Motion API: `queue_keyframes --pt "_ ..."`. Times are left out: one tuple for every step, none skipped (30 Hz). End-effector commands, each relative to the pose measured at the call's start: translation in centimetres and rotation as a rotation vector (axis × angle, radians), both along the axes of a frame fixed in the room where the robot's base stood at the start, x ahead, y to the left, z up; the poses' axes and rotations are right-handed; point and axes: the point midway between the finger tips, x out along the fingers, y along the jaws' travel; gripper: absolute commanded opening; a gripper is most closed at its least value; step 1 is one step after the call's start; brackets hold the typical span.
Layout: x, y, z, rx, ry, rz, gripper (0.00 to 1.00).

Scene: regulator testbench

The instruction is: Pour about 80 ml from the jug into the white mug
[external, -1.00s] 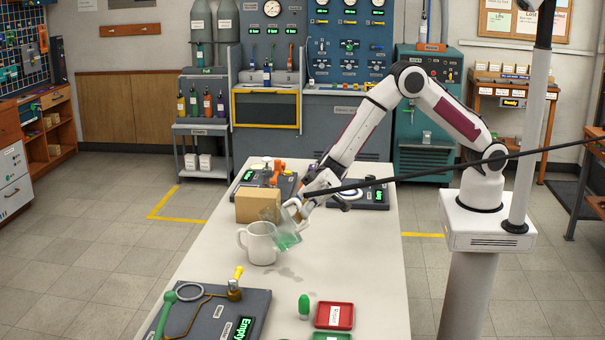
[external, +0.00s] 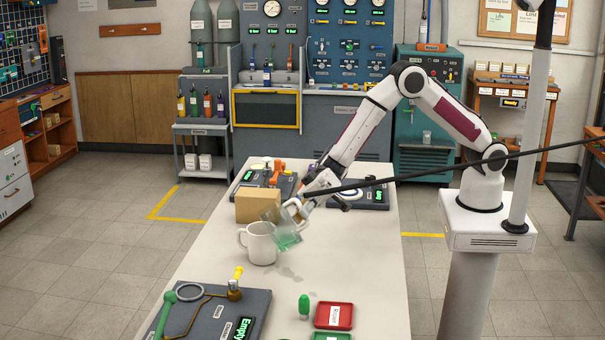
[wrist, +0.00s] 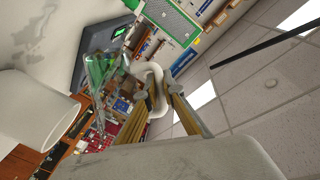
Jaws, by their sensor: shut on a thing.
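The white mug (external: 261,245) stands upright on the table, and in the wrist view it fills the left side (wrist: 35,110). The clear jug (external: 286,232) with green liquid is tilted towards the mug, just right of it and above the table. It also shows in the wrist view (wrist: 103,72). My gripper (external: 299,207) is shut on the jug's white handle (wrist: 152,85); both fingers show in the wrist view. I cannot tell whether liquid is in the mug, as its inside is hidden.
A cardboard box (external: 257,205) stands close behind the mug and jug. Dark panels lie at the far end and near left (external: 215,318) of the table. A green bottle (external: 304,307) and red tray (external: 334,316) stand at the front. Wet-looking marks show on the tabletop (external: 290,273).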

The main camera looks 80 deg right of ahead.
Motion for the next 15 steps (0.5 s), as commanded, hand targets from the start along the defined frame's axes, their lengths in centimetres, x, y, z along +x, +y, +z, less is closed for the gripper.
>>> queue_keyframes --pt "0.0 0.0 0.0 0.000 -0.002 0.000 0.00" --pt "0.0 0.0 0.0 -0.001 -0.003 -0.001 0.00" --pt "0.0 0.0 0.0 -0.004 -0.005 0.000 0.00" --pt "-0.1 0.1 0.0 -0.006 -0.008 0.000 0.00" --pt "-0.1 0.1 -0.1 -0.008 -0.011 0.000 0.00" --pt "-0.1 0.1 -0.1 -0.012 -0.016 0.000 0.00" --pt "-0.1 0.1 -0.2 -0.016 -0.020 0.000 0.00" --pt "-0.2 0.2 -0.3 -0.020 -0.026 0.000 0.00" --pt "-0.2 0.2 -0.4 -0.027 -0.032 0.000 0.00" --pt "-0.3 0.3 -0.5 -0.032 -0.038 0.000 0.00" --pt "-0.3 0.3 -0.6 -0.039 -0.045 -0.001 0.00" --pt "-0.4 0.3 -0.8 -0.048 -0.056 -0.002 0.00" --pt "-0.4 0.4 -0.9 -0.055 -0.064 -0.001 0.00" --pt "-0.5 0.4 -1.0 -0.062 -0.073 -0.002 0.00" --pt "-0.6 0.5 -1.1 -0.073 -0.086 -0.003 0.00"
